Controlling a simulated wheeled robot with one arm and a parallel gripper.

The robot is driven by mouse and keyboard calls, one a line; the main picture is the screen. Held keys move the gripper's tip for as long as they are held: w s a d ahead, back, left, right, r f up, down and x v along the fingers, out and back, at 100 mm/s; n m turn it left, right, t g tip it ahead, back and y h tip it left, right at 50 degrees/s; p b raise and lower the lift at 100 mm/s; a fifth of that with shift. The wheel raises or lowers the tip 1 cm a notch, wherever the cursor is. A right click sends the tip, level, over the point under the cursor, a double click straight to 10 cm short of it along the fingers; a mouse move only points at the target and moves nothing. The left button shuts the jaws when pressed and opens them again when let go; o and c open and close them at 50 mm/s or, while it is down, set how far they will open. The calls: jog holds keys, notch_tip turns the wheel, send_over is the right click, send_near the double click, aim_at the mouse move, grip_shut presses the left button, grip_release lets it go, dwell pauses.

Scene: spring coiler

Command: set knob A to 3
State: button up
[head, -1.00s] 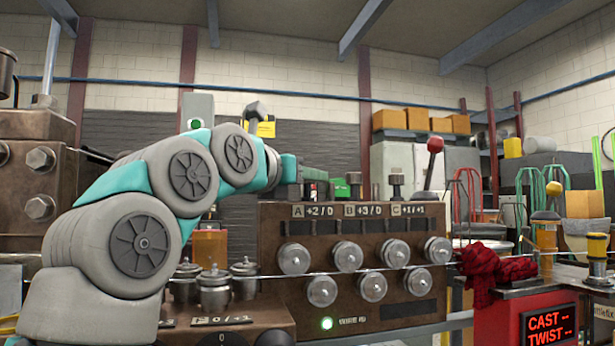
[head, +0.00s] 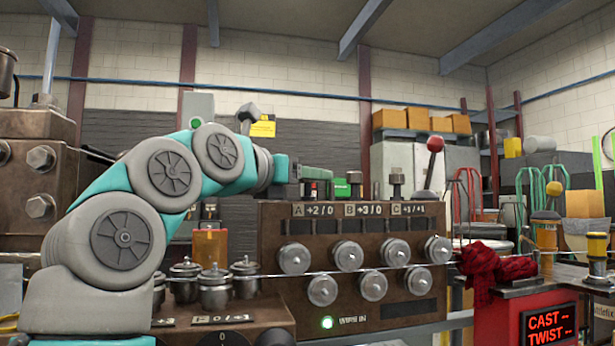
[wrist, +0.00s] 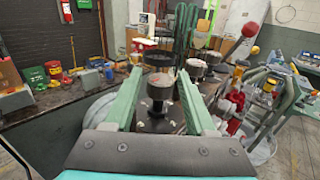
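My gripper (wrist: 159,71) is open in the wrist view, with its two green fingers apart. A dark round knob (wrist: 160,88) with a pale top stands between the fingers, with visible gaps on both sides. In the head view my gripper (head: 325,175) is level just above the left end of the brown panel (head: 275,225), over the plate marked A +2/0 (head: 314,210). Knob A is mostly hidden there by the fingers. Knob A's pointer setting cannot be read.
Several silver rollers (head: 347,255) line the panel front, with a wire running across. A red-balled lever (head: 434,146) rises right of knob C. Lidded metal pots (head: 215,287) stand below my arm. A red cloth (head: 480,265) lies at the right.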

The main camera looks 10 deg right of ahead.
jog(key=shift+o, duration=0.7)
jog(key=v, duration=0.8)
